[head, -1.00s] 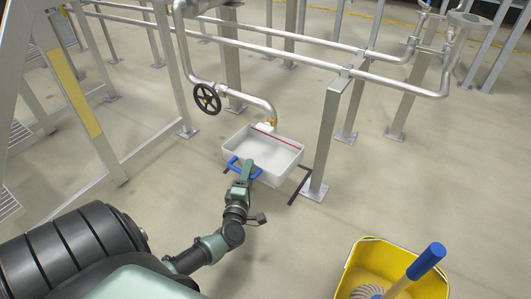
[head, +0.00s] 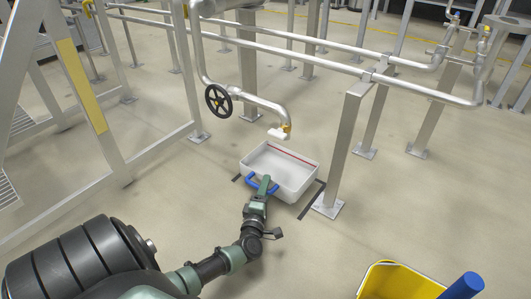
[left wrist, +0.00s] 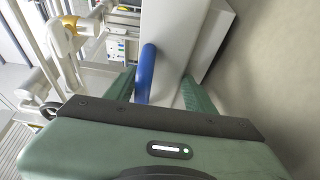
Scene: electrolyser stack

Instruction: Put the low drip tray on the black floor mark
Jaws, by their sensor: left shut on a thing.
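The low drip tray (head: 292,188) is a white, shallow, open box with a red line inside its far wall. It looks level and empty in the head view. My left gripper (head: 262,186) is shut on its blue handle (head: 252,182) at the near side. In the left wrist view, the blue handle (left wrist: 147,72) stands between my green fingers (left wrist: 158,92), with the white tray wall (left wrist: 172,35) beyond. Black floor mark strips (head: 312,201) show beside the tray; the rest is hidden under it. I cannot tell whether the tray touches the floor. My right gripper is not in view.
A grey post (head: 345,145) stands close right of the tray. A yellow bucket (head: 390,282) is at front right.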

